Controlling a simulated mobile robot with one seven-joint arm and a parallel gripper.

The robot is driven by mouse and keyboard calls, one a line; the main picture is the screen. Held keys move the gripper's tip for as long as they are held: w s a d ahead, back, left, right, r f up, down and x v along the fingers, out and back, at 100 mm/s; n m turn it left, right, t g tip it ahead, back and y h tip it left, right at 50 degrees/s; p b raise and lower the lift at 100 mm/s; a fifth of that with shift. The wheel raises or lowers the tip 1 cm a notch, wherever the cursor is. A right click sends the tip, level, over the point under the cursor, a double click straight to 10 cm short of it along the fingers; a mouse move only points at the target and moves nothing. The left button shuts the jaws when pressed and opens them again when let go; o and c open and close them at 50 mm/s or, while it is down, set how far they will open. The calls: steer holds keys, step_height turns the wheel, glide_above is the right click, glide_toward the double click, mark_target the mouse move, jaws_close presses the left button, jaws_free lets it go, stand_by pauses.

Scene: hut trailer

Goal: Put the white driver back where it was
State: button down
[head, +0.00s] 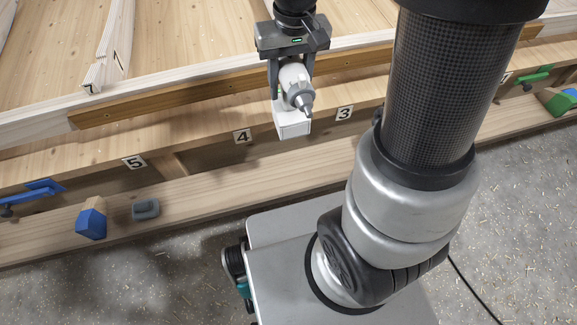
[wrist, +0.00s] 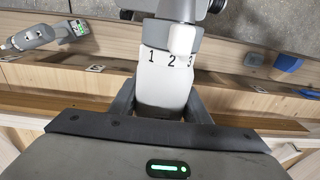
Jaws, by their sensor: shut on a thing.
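The white driver (head: 293,122) is held between the fingers of my gripper (head: 291,78), in the upper middle of the head view. Its grey nose points toward the lower right there. In the wrist view its white body (wrist: 164,75) bears the numbers 1, 2, 3 and sits between my fingers. It appears to be over the beams, near labels 3 (head: 344,114) and 4 (head: 242,136). I cannot tell its height above them or whether it touches. The part inside the fingers is hidden.
A grey-and-white tool (wrist: 42,37) with a green display lies at left in the wrist view. A grey block (head: 146,208), blue block (head: 91,223) and blue clamp (head: 38,191) are at left on the timber. A green clamp (head: 532,77) is at right.

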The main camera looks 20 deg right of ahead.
step_height(320, 180, down, 28)
steer(key=b, duration=0.8)
steer(key=shift+r+b, duration=0.2)
steer(key=shift+b, duration=0.1)
steer(key=c, duration=1)
jaws_free()
steer(key=shift+f, duration=0.15)
